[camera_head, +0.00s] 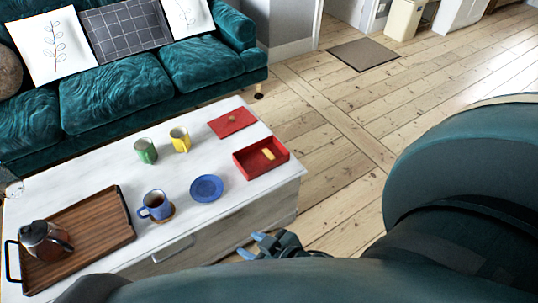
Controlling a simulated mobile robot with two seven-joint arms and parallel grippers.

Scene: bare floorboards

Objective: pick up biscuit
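A small yellow biscuit (268,154) lies inside an open red box (247,167) at the right end of the white table (100,170). My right gripper (250,245) is low in the picture, in front of the table's near right side and apart from the box and biscuit. Its two pale blue fingertips are spread, with nothing seen between them. My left gripper does not show.
A flat red lid (231,122) lies behind the box. A blue plate (206,188), a blue mug (155,205), green (146,151) and yellow (180,140) mugs and a wooden tray (105,235) with a teapot (45,240) share the table. A teal sofa (120,95) stands behind.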

